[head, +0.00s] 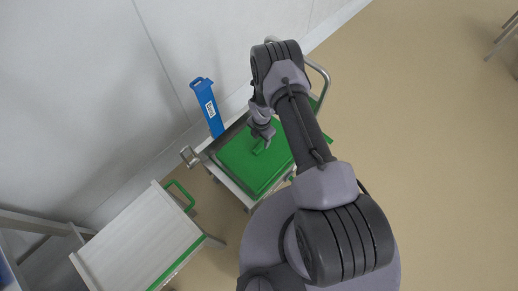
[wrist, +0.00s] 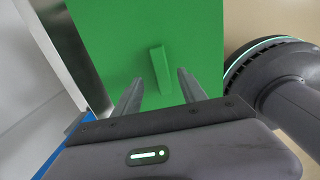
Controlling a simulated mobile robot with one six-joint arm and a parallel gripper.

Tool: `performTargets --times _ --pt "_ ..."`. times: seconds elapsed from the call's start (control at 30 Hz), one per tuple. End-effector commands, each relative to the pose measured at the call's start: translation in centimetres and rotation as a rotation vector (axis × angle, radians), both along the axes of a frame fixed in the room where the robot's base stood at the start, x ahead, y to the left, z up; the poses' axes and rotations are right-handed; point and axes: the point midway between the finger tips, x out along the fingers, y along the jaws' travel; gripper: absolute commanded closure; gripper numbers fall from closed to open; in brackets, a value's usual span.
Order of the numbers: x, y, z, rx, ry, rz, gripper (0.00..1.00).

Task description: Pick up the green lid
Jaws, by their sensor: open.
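The green lid (head: 237,160) lies flat on a metal cart in the head view, with a small raised green handle (head: 258,148) near its middle. My gripper (head: 265,140) is over the lid at that handle. In the wrist view the lid (wrist: 115,40) fills the middle, and the handle (wrist: 159,68) stands as a narrow upright bar. My open gripper (wrist: 158,85) has one finger on each side of the handle's line, with green showing between them. Whether the fingers reach down to the handle's height I cannot tell. My arm hides the right part of the lid in the head view.
A pale table (head: 135,240) with a green handle (head: 180,192) is at the lower left. Open floor (head: 420,110) lies to the right.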

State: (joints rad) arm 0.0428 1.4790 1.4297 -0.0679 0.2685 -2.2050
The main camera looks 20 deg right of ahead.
Motion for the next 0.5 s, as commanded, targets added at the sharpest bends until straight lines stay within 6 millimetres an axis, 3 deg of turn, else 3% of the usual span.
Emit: performTargets --times 0.03,0.17,0.37,0.5 --pt "-0.3 0.1 -1.6 0.000 0.002 0.000 0.51" --pt "-0.4 0.1 -4.1 0.000 0.000 -0.001 0.51" --pt "-0.3 0.1 -3.9 0.000 -0.001 -0.001 0.51" --pt "-0.4 0.1 -3.9 0.000 -0.001 -0.001 0.76"
